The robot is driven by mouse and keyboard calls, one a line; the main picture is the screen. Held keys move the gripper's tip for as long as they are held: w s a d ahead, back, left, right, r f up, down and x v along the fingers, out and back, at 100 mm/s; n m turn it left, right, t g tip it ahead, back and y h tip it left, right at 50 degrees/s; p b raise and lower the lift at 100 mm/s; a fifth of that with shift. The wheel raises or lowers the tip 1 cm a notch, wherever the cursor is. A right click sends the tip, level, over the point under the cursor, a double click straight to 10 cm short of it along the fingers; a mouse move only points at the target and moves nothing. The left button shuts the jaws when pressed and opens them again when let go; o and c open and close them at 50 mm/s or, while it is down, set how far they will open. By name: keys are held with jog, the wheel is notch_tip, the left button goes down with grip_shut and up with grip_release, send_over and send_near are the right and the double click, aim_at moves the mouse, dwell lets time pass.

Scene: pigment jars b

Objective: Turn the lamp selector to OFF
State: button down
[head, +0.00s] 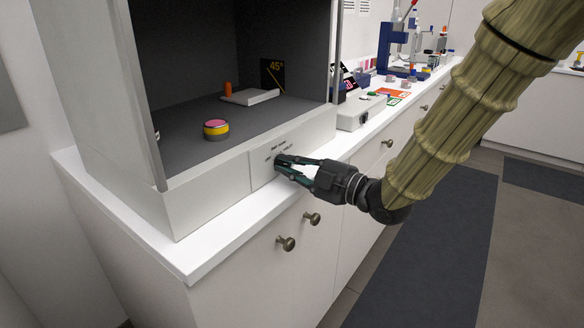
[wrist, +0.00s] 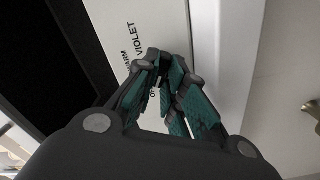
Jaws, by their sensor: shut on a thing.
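The lamp selector is on the light front panel (head: 262,165) of the viewing booth, at the base below its dark interior. My gripper (head: 281,163) reaches the panel from the right and is shut on the selector knob, which its fingers mostly hide. In the wrist view, my gripper's fingertips (wrist: 158,58) meet at the panel. Beside them the printed labels (wrist: 130,45) read VIOLET and what looks like WARM, with part of another label by the fingers. The knob's pointer is hidden, so I cannot tell which setting it is at.
A yellow and pink jar (head: 215,130) stands inside the booth, near a flat light block (head: 250,97) and a 45° sign (head: 272,76). A grey box (head: 361,112) and other lab items stand farther along the counter. Drawer knobs (head: 286,243) stick out below the counter edge.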

jog(key=c, duration=1.5)
grip_release()
jog(key=shift+d, duration=0.1)
jog(key=v, duration=1.2)
